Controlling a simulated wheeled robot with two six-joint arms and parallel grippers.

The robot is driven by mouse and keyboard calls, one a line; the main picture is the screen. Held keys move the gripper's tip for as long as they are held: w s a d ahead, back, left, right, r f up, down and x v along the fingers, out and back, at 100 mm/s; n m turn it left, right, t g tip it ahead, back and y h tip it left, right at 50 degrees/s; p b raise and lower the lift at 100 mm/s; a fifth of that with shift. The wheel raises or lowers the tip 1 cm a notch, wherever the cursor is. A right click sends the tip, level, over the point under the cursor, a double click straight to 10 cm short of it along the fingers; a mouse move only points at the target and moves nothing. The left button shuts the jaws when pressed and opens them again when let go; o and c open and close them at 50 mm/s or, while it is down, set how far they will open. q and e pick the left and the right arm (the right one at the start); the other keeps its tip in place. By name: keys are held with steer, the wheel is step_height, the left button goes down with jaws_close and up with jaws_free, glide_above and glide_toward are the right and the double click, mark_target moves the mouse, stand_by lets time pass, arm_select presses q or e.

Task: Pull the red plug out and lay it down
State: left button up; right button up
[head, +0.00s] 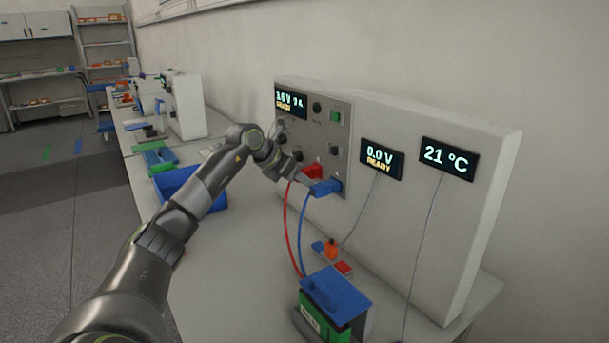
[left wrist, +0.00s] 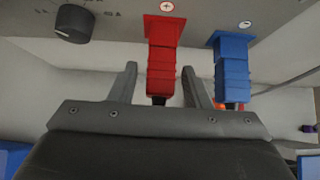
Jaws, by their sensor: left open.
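The red plug (left wrist: 161,62) sits in the socket marked "+" on the front panel of the cycler. In the head view the red plug (head: 312,171) shows just behind the blue plug. My left gripper (left wrist: 162,88) is open, with one finger on each side of the red plug's lower part and visible gaps to it. In the head view my left gripper (head: 300,180) is at the panel, its fingers partly hidden. The blue plug (left wrist: 232,65) sits in the "-" socket, close beside the right finger. My right gripper is not in view.
A red cable (head: 287,230) and a blue cable (head: 302,235) hang down towards a green battery with a blue top (head: 335,290). A blue bin (head: 185,183) lies left under my arm. The bench front is fairly clear.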

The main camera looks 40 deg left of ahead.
arm_select(q)
steer(key=shift+c, duration=0.3)
steer(key=c, duration=0.7)
steer(key=shift+o, duration=0.2)
steer(key=shift+s+f, duration=0.1)
steer(key=shift+s, duration=0.05)
steer(key=shift+s+a+b, duration=0.1)
steer(key=shift+s+b, duration=0.05)
steer(key=shift+b, duration=0.15)
steer(key=s+b, duration=0.1)
steer(key=s, duration=0.1)
steer(key=s+a+b, duration=0.1)
steer(key=s+b, duration=0.1)
steer(key=s, duration=0.1)
steer(key=shift+a, duration=0.2)
stand_by(0.6)
